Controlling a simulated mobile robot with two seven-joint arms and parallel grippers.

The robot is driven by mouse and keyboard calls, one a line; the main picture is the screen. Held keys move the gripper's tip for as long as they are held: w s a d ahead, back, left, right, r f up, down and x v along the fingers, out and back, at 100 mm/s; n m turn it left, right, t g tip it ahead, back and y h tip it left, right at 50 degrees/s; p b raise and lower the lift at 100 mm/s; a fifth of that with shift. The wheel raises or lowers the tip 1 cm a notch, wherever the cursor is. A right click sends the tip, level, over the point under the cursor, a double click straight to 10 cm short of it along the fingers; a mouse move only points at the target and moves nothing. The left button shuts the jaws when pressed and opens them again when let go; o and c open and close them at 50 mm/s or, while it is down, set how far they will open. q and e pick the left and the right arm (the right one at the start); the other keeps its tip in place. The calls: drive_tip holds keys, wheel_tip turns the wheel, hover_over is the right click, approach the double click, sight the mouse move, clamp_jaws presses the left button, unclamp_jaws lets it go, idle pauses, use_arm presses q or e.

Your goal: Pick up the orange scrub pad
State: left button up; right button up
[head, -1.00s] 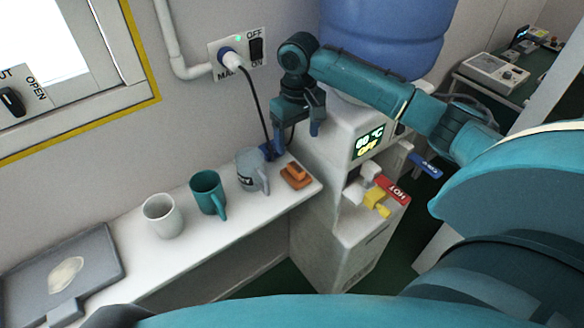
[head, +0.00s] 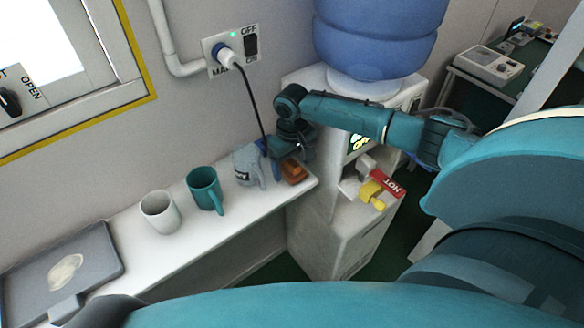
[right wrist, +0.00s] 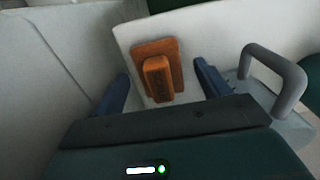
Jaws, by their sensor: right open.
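The orange scrub pad (head: 293,171) lies near the right end of the white shelf, partly hidden by my gripper in the head view. In the right wrist view the pad (right wrist: 158,76) shows whole, a flat orange base with a raised block handle. My right gripper (head: 283,160) is just above the pad. Its two blue fingers (right wrist: 163,84) are apart, one on each side of the pad in the picture, and nothing is between them that I can see held. My left gripper is not in view.
A grey mug (head: 246,165) stands close beside the pad and gripper. A teal mug (head: 204,190), a white cup (head: 160,212) and a grey tray (head: 62,268) are farther left. A water dispenser (head: 338,225) stands at the shelf's right end. A power cord hangs behind.

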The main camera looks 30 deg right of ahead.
sight(292, 162)
drive_tip(key=shift+c, duration=0.4)
drive_tip(key=c, duration=1)
drive_tip(key=shift+o, duration=0.2)
wheel_tip(292, 162, up, 18)
drive_tip(key=b, duration=0.1)
